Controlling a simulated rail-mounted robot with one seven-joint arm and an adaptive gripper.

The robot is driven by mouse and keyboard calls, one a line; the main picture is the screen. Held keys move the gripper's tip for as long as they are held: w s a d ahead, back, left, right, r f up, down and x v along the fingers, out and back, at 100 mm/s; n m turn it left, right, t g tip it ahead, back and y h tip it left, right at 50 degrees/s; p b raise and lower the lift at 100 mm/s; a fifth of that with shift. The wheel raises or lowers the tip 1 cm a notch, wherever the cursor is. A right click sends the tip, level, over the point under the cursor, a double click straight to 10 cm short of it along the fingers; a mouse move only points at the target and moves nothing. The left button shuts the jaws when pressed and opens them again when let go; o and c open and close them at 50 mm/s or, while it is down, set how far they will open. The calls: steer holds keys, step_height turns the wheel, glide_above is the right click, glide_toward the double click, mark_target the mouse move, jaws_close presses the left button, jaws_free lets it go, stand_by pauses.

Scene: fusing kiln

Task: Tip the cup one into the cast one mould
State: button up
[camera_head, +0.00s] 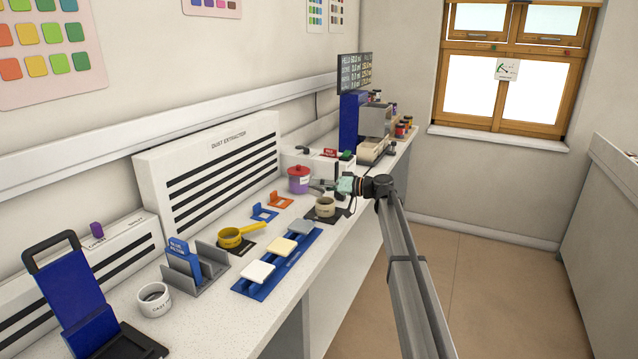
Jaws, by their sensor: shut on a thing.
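A beige cup (325,207) stands upright on or just above a dark pad near the bench's front edge. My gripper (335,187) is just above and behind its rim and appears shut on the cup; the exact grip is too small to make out. A yellow cup (229,237) with a long handle sits on another dark pad further left. A white round mould (154,309) marked "CAST" stands at the lower left, open side up. The end of its label is unclear. The inside of the beige cup is hard to see.
A purple jar with a red lid (299,185) stands close left of my gripper. Between cup and mould are a blue rack with pale tiles (264,287), an orange stand (279,201) and a grey holder (212,272). The dust extractor (205,185) lines the back.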

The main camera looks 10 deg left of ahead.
steer(key=shift+f+m+y+p, duration=0.2)
steer(key=shift+m+y+p, duration=0.5)
steer(key=shift+m+p, duration=1.4)
steer(key=shift+w+d+f+m+t+y+p, duration=0.15)
steer(key=shift+m+t+y+p, duration=0.2)
steer(key=shift+m+p, duration=1.35)
steer(key=shift+w+f+m+t+y+p, duration=0.2)
steer(key=shift+m+y+p, duration=0.25)
steer(key=shift+p, duration=2.5)
steer(key=shift+s+f+m+t, duration=0.1)
steer(key=shift+f+m+t, duration=0.05)
steer(key=shift+m+t, duration=0.15)
steer(key=shift+d+m+b, duration=0.1)
steer(key=shift+m+b, duration=0.25)
steer(key=shift+m, duration=0.4)
steer(key=shift+w+d+m+t+b, duration=0.1)
steer(key=shift+w+m+t+b, duration=0.1)
steer(key=shift+m+t+b, duration=0.45)
steer(key=shift+n+g, duration=0.25)
steer(key=shift+g, duration=0.05)
